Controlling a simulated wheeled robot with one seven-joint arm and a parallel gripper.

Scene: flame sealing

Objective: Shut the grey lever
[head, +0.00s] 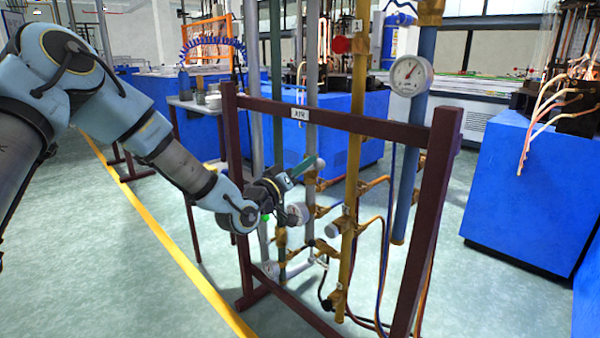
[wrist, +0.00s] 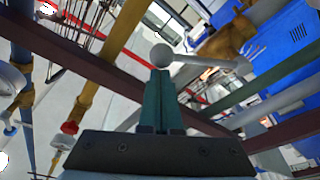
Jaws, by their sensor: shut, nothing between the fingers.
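The grey lever (wrist: 205,60) is a light grey rod with a round ball end in the wrist view. It runs from the ball rightward to a brass valve body (wrist: 225,40). My gripper (wrist: 160,76) has its two dark green fingers together and empty, with the tips close below the ball. I cannot tell whether they touch it. In the head view the ball end of the grey lever (head: 320,163) shows just right of the fingertips of my gripper (head: 308,167). Most of the rod is hidden there.
A maroon frame (head: 438,190) holds upright pipes, brass valves and a pressure gauge (head: 408,75). Other pale handles are below my gripper. Blue cabinets (head: 525,190) stand behind; the floor at left is clear.

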